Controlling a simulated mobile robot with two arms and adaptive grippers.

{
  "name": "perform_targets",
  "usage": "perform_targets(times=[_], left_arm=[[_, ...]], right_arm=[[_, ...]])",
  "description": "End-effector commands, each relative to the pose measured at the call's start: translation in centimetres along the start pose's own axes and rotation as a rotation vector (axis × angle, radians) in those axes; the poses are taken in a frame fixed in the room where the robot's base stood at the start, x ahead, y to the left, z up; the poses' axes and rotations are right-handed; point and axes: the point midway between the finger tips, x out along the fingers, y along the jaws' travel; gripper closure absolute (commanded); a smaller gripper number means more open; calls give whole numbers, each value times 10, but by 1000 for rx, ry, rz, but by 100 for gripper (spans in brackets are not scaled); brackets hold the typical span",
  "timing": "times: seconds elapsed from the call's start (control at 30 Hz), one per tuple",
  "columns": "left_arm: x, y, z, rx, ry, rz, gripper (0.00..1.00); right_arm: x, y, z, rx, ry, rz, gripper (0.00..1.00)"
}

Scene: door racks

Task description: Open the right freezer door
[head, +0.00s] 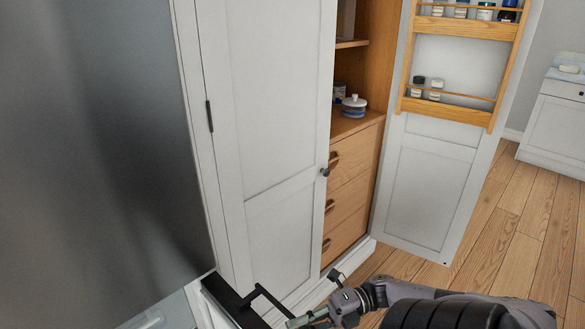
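The freezer door (228,299) shows at the bottom edge, below the large steel panel. I see its dark front nearly edge-on, with a pale inner side to its left, so it stands away from the body. A dark bar handle (262,291) sticks out from its front. My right gripper (318,299) is close to the right of this handle. Its fingers look spread apart, and the lower one is at or near the handle's end; I cannot tell if they touch. Most of the door is cut off below. My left gripper is not in view.
A large steel panel (90,130) fills the left. A tall white cabinet door (280,110) stands beside it. Right of that are wooden drawers (350,190) and an open white door (430,180) with jar racks. Wooden floor (510,240) is clear at right. A pale interior (175,311) shows at bottom left.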

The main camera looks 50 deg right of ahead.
Motion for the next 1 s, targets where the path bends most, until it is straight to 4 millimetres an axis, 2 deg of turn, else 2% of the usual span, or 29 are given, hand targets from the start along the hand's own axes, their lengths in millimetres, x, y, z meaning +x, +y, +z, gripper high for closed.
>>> perform_targets(times=[0.57,0.6,0.87,1.0], left_arm=[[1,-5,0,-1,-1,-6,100],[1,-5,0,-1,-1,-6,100],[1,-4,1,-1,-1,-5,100],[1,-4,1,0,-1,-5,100]], right_arm=[[-2,-2,-2,-1,18,-5,100],[-2,-2,-2,0,18,-5,87],[-2,-1,-2,-1,17,-2,70],[-2,-1,-2,-1,16,-2,68]])
